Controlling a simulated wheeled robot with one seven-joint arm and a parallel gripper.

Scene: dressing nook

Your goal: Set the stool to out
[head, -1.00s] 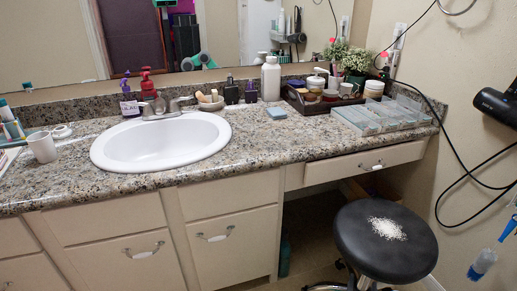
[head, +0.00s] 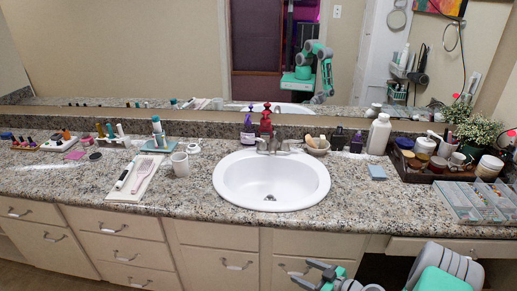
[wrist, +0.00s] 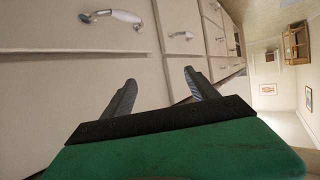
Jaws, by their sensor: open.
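The stool is not visible in either view now. The knee space (head: 388,268) under the counter's right part shows only partly, with my arm in front of it at the lower right. My gripper (head: 308,274) is at the bottom edge of the head view, before the cabinet fronts. In the wrist view my gripper (wrist: 158,80) has its two fingers apart with nothing between them. It faces the cream drawer fronts, which appear tilted there.
The granite counter (head: 120,196) carries a white sink (head: 271,205), a clear organizer (head: 478,203), a dark tray of jars and several small items. Drawers with handles (wrist: 113,16) line its front. The mirror (head: 180,60) reflects my arm.

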